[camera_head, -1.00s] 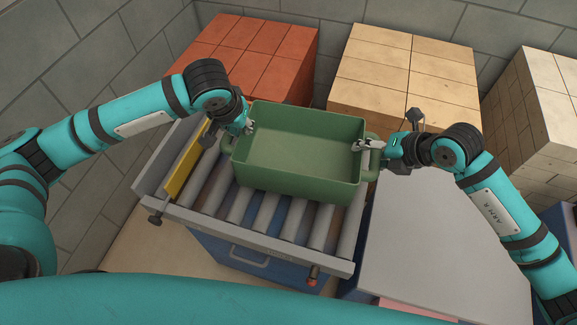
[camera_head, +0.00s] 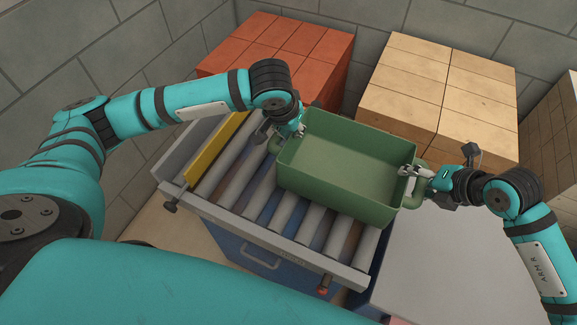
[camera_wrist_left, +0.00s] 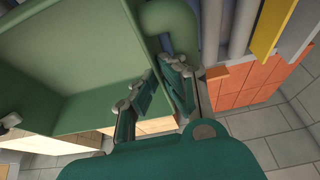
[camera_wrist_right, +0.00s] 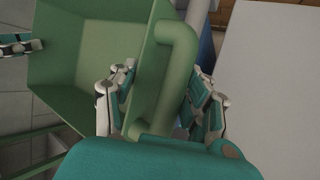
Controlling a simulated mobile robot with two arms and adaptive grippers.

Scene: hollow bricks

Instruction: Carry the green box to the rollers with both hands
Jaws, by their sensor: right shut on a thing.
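The green box (camera_head: 345,160) is an open, empty bin over the back right part of the rollers (camera_head: 285,215). I cannot tell whether it rests on them or hangs just above. My left gripper (camera_head: 298,130) is at the box's left end. In the left wrist view its fingers (camera_wrist_left: 160,88) are close together at the wall, beside the left handle (camera_wrist_left: 172,25), and the contact is unclear. My right gripper (camera_head: 412,172) is shut on the right end of the box. In the right wrist view its fingers (camera_wrist_right: 162,100) straddle the rim and handle (camera_wrist_right: 175,65).
Red bricks (camera_head: 270,55) and tan bricks (camera_head: 435,95) are stacked behind the rollers. A yellow bar (camera_head: 215,148) edges the rollers at left. A bare grey table top (camera_head: 440,260) lies to the right. A red-tipped knob (camera_head: 323,288) sticks out in front.

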